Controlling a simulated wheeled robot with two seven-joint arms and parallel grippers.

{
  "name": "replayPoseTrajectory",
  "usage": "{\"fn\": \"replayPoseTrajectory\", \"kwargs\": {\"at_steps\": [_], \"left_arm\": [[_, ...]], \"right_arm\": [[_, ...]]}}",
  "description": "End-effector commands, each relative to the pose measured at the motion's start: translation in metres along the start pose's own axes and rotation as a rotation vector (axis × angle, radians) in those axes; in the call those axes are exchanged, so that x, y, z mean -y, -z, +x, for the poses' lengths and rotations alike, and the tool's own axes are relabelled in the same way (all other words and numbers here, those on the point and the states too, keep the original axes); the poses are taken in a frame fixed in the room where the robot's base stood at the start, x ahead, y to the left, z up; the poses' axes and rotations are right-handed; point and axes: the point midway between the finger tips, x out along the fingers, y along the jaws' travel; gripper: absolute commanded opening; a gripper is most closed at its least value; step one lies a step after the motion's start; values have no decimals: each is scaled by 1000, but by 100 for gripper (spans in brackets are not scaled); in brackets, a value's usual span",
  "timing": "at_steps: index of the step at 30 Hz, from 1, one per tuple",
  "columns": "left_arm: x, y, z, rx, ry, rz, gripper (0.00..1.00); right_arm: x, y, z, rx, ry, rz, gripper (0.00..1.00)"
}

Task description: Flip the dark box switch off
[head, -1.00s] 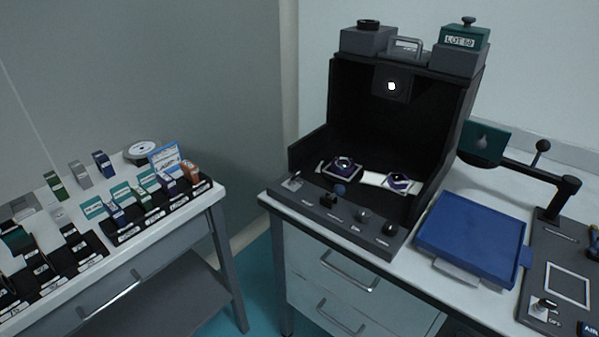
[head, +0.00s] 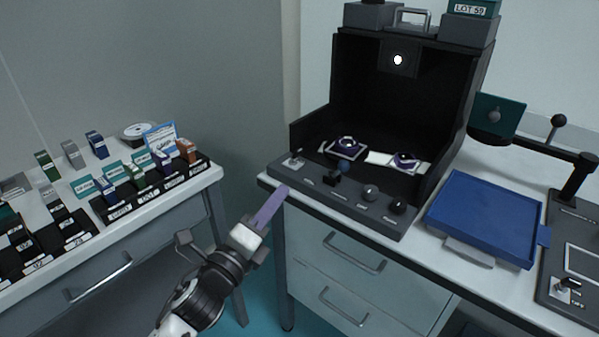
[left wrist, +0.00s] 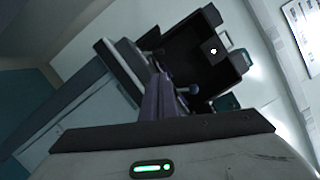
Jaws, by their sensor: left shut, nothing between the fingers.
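The dark box (head: 352,95) stands open-fronted on the table, with a lit round lamp (head: 397,60) on its back wall. Its front panel (head: 320,196) carries a small metal toggle switch (head: 295,161) at the left end and several knobs to the right. The tilt of the toggle is too small to tell. My left gripper (head: 283,190) is shut and empty, its purple fingers just in front of and below the panel's left end. In the left wrist view the fingers (left wrist: 156,97) point toward the dark box (left wrist: 190,45). My right gripper is not in view.
Two purple-based pieces (head: 347,145) sit inside the box. A blue tray (head: 485,218) and a jointed arm stand (head: 540,150) are to the right. A side table (head: 190,205) with racks of small boxes is at left. A floor gap separates the tables.

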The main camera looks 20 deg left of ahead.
Motion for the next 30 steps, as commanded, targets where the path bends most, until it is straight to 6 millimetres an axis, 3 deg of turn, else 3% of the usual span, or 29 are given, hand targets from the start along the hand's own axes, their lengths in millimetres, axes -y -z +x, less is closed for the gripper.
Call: {"fn": "replayPoseTrajectory", "kwargs": {"at_steps": [14, 30], "left_arm": [[6, -4, 7, 7, 18, 48, 0], [7, -4, 91, 7, 18, 45, 0]], "right_arm": [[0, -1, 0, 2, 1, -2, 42], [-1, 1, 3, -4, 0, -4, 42]]}}
